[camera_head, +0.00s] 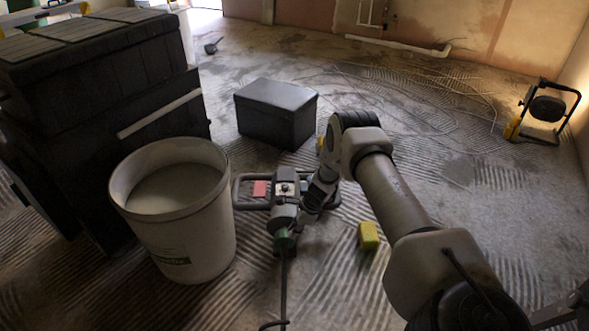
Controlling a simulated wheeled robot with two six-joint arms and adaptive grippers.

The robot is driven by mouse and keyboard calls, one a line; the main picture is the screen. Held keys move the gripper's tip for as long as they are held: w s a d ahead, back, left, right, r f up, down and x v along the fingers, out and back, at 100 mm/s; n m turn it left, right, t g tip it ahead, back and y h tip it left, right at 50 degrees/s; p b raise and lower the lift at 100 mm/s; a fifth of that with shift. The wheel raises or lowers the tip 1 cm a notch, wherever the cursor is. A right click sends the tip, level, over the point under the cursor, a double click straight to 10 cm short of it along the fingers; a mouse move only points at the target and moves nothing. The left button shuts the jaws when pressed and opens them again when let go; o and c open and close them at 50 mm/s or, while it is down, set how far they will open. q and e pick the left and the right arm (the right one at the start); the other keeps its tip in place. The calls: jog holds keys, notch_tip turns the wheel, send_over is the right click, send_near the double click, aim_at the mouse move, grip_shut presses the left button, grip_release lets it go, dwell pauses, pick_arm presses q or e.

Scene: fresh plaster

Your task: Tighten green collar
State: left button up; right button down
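A grey power mixer (286,207) with a wide handle frame and a red patch lies on the floor in the middle. Its green collar (284,241) sits at the near end of the body, and a dark shaft (284,285) runs from it toward the bottom edge. My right gripper (303,214) is at the mixer's right side, just above and right of the green collar. It is small and dark against the body, so I cannot tell whether its fingers touch the mixer or are closed. My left gripper is not in view.
A white bucket (187,240) of pale plaster stands left of the mixer. A black box (275,113) lies behind it, and stacked dark crates (100,90) fill the left. A yellow-green sponge (368,236) lies right of the mixer. A work lamp (541,110) stands far right.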

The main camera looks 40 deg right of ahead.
aim_at(285, 233)
jog(key=shift+a+r+p, duration=0.1)
jog(key=shift+r+p, duration=0.1)
jog(key=shift+p, duration=0.4)
jog(key=g+h+p, duration=0.1)
jog(key=p, duration=0.2)
jog(key=w+a+g+h+p, duration=0.1)
jog(key=p, duration=0.1)
jog(key=shift+r+p, duration=0.4)
jog(key=shift+w+a+f+g+h, duration=0.1)
jog(key=shift+w+a+g+h, duration=0.15)
jog(key=shift+h, duration=0.25)
jog(key=shift+f+g, duration=0.1)
jog(key=shift+g, duration=0.15)
jog(key=shift+w+a+f+g+h+b, duration=0.1)
jog(key=shift+w+a+g+h+b, duration=0.15)
jog(key=shift+h, duration=0.2)
jog(key=shift+w+a+g+h+b, duration=0.1)
jog(key=shift+a+g+h+b, duration=0.05)
jog(key=shift+g+h, duration=0.25)
jog(key=shift+w+a+g+h+b, duration=0.1)
jog(key=shift+w+g+h+b, duration=0.05)
jog(key=shift+g+h+b, duration=0.15)
